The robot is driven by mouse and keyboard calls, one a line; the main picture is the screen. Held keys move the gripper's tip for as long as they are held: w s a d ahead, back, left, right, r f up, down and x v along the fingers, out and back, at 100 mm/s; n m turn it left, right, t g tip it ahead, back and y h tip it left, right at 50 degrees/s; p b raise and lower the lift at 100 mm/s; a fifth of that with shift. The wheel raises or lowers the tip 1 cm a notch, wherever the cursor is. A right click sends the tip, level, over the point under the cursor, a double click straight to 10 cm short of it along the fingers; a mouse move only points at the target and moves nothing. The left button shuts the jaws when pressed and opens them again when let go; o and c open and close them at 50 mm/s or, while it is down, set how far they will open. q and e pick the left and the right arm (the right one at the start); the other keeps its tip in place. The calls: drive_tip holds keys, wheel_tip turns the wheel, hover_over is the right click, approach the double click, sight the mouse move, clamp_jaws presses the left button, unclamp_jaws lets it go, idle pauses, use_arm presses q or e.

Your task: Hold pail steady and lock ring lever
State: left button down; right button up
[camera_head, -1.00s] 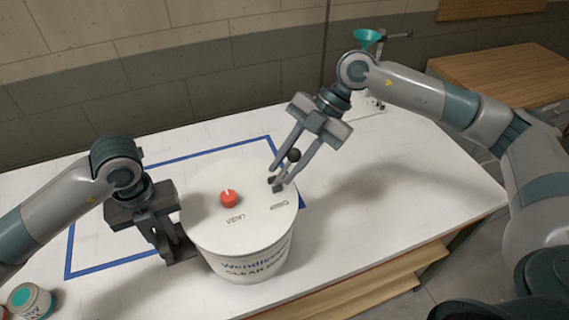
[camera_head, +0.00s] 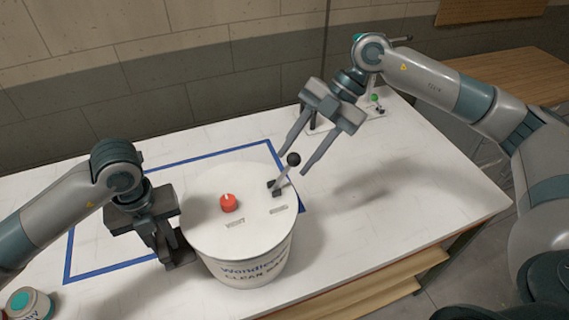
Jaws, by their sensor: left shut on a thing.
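The white pail (camera_head: 245,245) stands upright on the table, partly over the blue taped square, with printed lettering on its front. On its lid are a red knob (camera_head: 229,203) and a small lever (camera_head: 284,174) with a black ball end, tilted up toward the right from a dark bracket. My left gripper (camera_head: 172,252) is shut at the pail's left side, at its wall; the exact contact is partly hidden. My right gripper (camera_head: 294,162) is open, its two fingers pointing down on either side of the lever's ball, apparently not touching it.
The blue tape outline (camera_head: 112,183) lies on the white table (camera_head: 400,185). A small jar with a teal lid (camera_head: 28,303) is at the lower left. A stand with a green part (camera_head: 374,98) is at the back right. The table right of the pail is clear.

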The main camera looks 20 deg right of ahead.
drive_tip(key=v, duration=0.7)
drive_tip(key=shift+r, duration=0.2)
drive_tip(key=shift+d, duration=0.15)
use_arm(q)
drive_tip(key=c, duration=1.5)
unclamp_jaws()
drive_tip(key=shift+r, duration=0.1)
wheel_tip(320, 180, up, 12)
drive_tip(key=shift+f, duration=0.1)
drive_tip(key=shift+d, duration=0.1)
